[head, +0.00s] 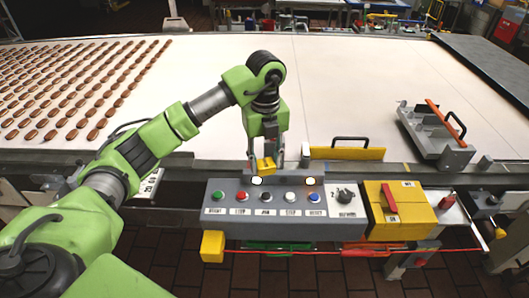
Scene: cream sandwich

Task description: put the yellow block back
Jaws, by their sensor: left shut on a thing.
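In the head view my left gripper (265,168) points down just behind the grey control panel. It is shut on a small yellow block (265,164), which shows between its fingers. The fingertips partly cover the block. The block is close to the panel's back edge, and I cannot tell whether it touches anything below. My right gripper is not in view.
The control panel (225,212) has several coloured buttons and a black knob (345,197). A yellow box with a red handle (400,210) sits to its right. A yellow plate with a black handle (347,153) is behind. The pale conveyor (340,85) carries rows of brown biscuits (60,95) at left.

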